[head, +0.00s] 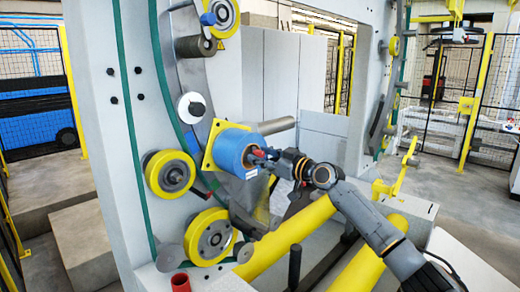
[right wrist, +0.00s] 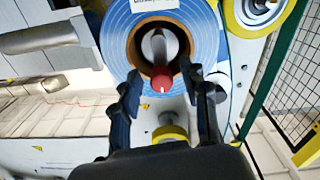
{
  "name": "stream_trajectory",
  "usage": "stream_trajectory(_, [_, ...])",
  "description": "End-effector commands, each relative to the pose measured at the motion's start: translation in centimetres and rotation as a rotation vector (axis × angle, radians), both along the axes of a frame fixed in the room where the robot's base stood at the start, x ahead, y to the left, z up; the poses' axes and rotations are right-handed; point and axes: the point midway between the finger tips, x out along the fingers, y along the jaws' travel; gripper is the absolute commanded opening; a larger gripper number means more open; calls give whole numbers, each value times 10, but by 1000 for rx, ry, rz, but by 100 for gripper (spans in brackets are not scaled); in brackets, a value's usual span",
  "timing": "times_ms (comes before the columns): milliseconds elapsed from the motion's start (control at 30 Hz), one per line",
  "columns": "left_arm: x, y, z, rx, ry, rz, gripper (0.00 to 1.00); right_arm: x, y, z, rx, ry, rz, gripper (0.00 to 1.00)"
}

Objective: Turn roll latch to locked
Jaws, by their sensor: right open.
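The blue roll (head: 236,150) hangs on a yellow plate on the machine's grey frame, and it also shows in the right wrist view (right wrist: 118,28). The roll latch (right wrist: 162,80) has a red end and a grey shaft in the roll's brown core. In the head view the latch is a small red part at the roll's face, partly hidden by the fingers. My right gripper (head: 262,158) reaches it from the right. In the right wrist view my right gripper (right wrist: 163,88) is open, its fingers on either side of the red end with gaps showing. My left gripper is not in view.
Yellow-rimmed rollers (head: 170,174) and a green band line the frame around the roll. A grey bar (head: 276,126) sticks out just behind the roll. Thick yellow tubes (head: 290,240) run below my right arm. A red cylinder (head: 181,283) stands at the bottom.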

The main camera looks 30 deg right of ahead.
Motion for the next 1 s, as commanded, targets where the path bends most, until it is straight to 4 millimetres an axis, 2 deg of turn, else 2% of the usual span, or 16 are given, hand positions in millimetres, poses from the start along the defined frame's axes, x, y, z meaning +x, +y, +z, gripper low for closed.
stream_trajectory(133, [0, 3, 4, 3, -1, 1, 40, 8, 4, 0, -1, 0, 0, 45])
stream_trajectory(433, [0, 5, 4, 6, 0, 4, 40, 10, 4, -1, -2, 0, 0, 45])
stream_trajectory(467, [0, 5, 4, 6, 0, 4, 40, 10, 4, -1, -1, 1, 0, 41])
stream_trajectory(667, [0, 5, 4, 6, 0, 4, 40, 10, 4, -1, -1, 1, 0, 0])
stream_trajectory(1000, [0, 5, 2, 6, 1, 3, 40, 10, 3, -1, 26, 9, 0, 0])
